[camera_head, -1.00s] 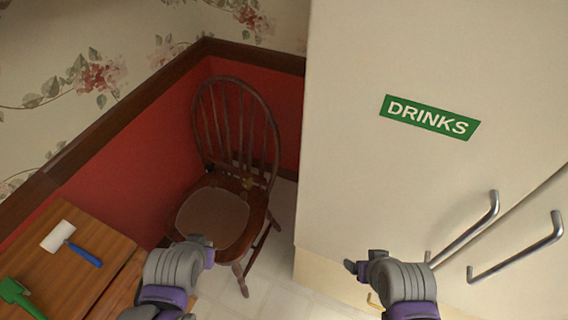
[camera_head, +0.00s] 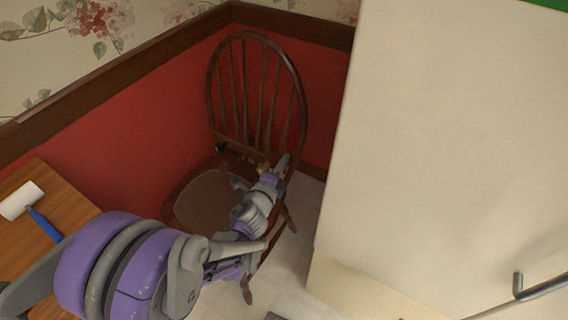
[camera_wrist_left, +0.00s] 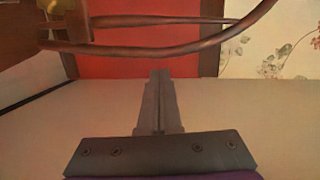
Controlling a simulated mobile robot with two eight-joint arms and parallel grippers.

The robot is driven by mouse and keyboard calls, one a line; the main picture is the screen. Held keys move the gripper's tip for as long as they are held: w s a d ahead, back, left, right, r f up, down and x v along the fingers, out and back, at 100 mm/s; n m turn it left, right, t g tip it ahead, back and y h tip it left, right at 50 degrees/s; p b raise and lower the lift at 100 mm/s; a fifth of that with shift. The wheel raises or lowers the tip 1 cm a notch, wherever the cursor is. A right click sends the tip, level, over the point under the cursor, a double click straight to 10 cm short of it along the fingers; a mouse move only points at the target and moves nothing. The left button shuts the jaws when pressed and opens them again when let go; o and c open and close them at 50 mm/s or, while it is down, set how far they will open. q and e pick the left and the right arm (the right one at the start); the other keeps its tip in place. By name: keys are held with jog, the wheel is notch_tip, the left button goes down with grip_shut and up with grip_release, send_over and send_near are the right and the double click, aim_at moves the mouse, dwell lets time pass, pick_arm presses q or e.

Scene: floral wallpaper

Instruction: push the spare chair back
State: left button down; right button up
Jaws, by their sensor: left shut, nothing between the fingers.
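The spare chair (camera_head: 208,200), dark brown wood with a hooped spindle back, stands in the corner against the red wall panel. In the left wrist view a curved wooden part of the chair (camera_wrist_left: 130,49) crosses just beyond my fingertips. My left arm reaches across the right side of the seat. My left gripper (camera_head: 283,161) is shut and empty at the lower right of the backrest. Its closed fingers (camera_wrist_left: 159,75) point at the chair in the left wrist view; I cannot tell whether they touch it. My arm hides part of the seat and legs. My right gripper is out of view.
A tall cream cabinet (camera_head: 430,130) with a metal handle (camera_head: 540,288) stands close on the right. A wooden table (camera_head: 50,200) at the left holds a white-headed roller with a blue handle (camera_head: 42,224). A strip of pale floor (camera_head: 300,220) shows between chair and cabinet.

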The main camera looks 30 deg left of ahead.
aim_at(299, 137)
pick_arm(q)
jog(key=w, duration=0.3)
jog(key=w+f+b, duration=0.1)
jog(key=w, duration=0.3)
jog(key=w+a+f, duration=0.1)
jog(key=w, duration=0.2)
jog(key=shift+w+b, duration=0.3)
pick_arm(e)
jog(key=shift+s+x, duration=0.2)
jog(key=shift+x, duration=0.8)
